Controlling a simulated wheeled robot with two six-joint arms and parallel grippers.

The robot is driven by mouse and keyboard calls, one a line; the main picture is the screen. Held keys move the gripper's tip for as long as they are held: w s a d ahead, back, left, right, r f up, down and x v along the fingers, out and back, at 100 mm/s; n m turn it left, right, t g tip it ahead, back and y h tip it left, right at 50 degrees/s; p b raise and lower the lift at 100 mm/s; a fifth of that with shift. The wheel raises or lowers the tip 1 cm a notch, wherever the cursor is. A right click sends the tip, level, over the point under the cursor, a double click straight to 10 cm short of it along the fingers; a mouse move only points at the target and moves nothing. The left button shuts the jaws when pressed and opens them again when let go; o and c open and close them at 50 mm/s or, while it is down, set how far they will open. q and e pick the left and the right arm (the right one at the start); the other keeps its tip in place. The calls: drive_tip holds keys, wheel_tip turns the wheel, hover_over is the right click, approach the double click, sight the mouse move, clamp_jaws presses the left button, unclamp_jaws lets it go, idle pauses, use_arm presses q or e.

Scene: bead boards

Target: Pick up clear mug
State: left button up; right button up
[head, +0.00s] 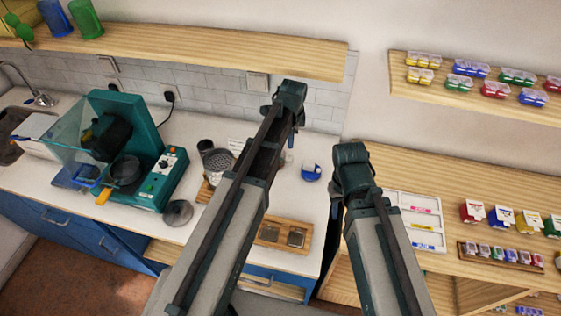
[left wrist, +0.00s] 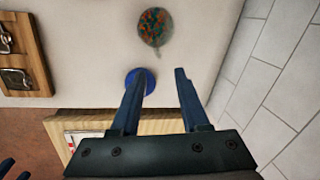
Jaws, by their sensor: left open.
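A round, see-through vessel with orange and green bits in it, which looks like the clear mug (left wrist: 153,27), stands on the white counter in the left wrist view. A small grey projection on its near side may be the handle. In the head view my left arm hides most of that spot. My left gripper (left wrist: 160,76) is open and empty, with the vessel beyond its fingertips and apart from them. A blue round item (left wrist: 138,77) lies beside the left finger, partly hidden by it; it also shows in the head view (head: 311,172). My right gripper's fingers are not visible.
A wooden board with metal pieces (left wrist: 22,45) lies on the counter; it also shows in the head view (head: 271,235). The tiled wall (left wrist: 285,75) is close on the right. A green machine (head: 150,155) stands left. A wooden shelf (head: 200,48) runs above.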

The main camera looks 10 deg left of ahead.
use_arm(q)
wheel_tip(320, 180, down, 7)
drive_tip(key=w+b, duration=0.1)
drive_tip(key=b, duration=0.5)
drive_tip(key=shift+w+a+f, duration=0.15)
drive_tip(key=shift+w+a, duration=0.05)
drive_tip(key=f+b, duration=0.1)
drive_tip(key=b, duration=0.1)
drive_tip(key=f+b, duration=0.3)
drive_tip(key=f, duration=0.1)
drive_tip(key=shift+w+a+f+b, duration=0.15)
drive_tip(key=shift+w+b, duration=0.2)
drive_tip(key=shift+b, duration=0.05)
drive_tip(key=shift+c, duration=0.2)
clamp_jaws()
idle(0.5)
